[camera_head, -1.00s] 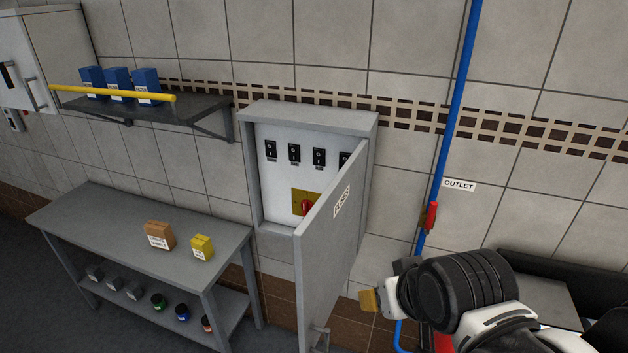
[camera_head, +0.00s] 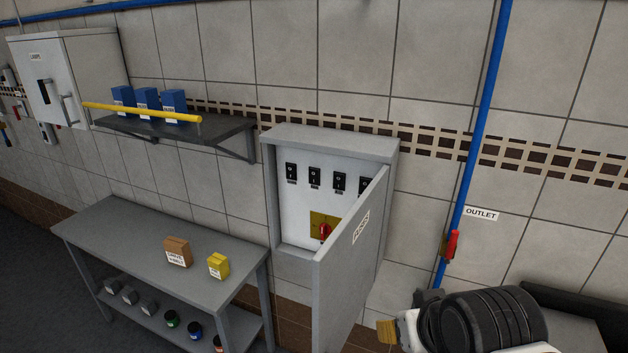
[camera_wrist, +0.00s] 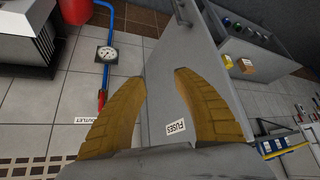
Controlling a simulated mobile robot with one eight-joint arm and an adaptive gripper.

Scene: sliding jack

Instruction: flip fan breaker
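The grey breaker box (camera_head: 330,139) hangs on the tiled wall in the head view, its door (camera_head: 352,238) swung open toward me. Inside is a row of black breaker switches, such as one (camera_head: 314,177) left of centre; the rightmost is partly hidden by the door. Their small labels are too small to read. A red rotary knob (camera_head: 325,231) sits on a yellow plate below them. My gripper (camera_head: 386,331) is at the lower right, right of the door and apart from it. In the wrist view its yellow fingers (camera_wrist: 160,82) are spread, with the door label "FUSES" (camera_wrist: 176,127) seen between them.
A grey table (camera_head: 140,238) with small boxes stands left of the breaker box. A shelf (camera_head: 215,130) with blue boxes and a yellow bar is above it. A blue pipe (camera_head: 485,110) with a red valve handle (camera_head: 451,246) runs down the wall to the right.

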